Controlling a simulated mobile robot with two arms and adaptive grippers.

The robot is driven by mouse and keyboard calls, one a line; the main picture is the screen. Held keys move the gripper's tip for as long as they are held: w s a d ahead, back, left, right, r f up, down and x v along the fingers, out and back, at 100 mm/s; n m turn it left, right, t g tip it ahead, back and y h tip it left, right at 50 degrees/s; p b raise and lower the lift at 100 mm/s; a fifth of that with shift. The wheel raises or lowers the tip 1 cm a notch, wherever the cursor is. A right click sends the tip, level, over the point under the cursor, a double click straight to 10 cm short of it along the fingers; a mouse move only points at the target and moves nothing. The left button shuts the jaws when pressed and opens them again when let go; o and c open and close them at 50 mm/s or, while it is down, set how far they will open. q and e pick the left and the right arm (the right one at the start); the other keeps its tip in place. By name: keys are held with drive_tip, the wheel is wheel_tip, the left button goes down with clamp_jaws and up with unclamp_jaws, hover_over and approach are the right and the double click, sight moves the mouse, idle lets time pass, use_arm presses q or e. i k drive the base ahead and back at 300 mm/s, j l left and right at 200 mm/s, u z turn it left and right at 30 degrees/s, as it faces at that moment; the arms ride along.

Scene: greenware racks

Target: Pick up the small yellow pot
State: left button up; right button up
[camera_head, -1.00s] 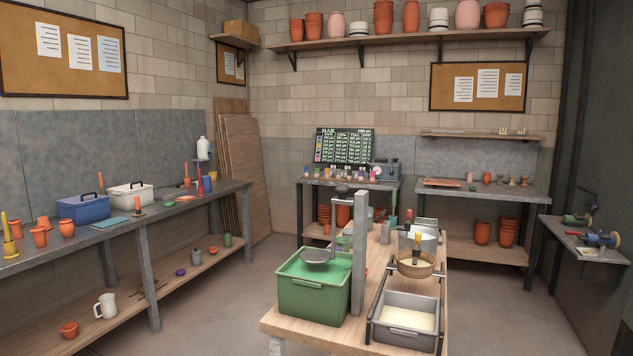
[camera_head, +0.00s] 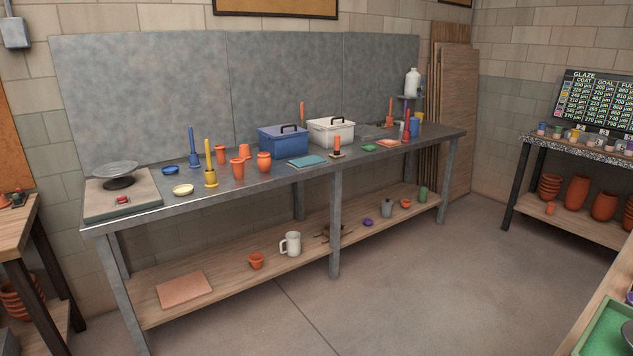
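No thing in view is plainly the small yellow pot. A small yellow glaze jar (camera_head: 574,135) stands in the row on the far right table, too small to make out well. Neither of my grippers is in view.
A blue box (camera_head: 283,142) and a white box (camera_head: 331,133) stand on the workbench, with terracotta pots (camera_head: 264,163) to the left. A scale (camera_head: 121,180) is at its left end. The floor (camera_head: 400,280) in front is clear. A green tub (camera_head: 605,335) shows at lower right.

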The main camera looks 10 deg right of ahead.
sight(575, 133)
drive_tip(key=i+j, duration=0.1)
drive_tip(key=i, duration=0.55)
drive_tip(key=i+j, duration=0.1)
drive_tip(key=i, duration=0.5)
drive_tip(key=u, duration=0.05)
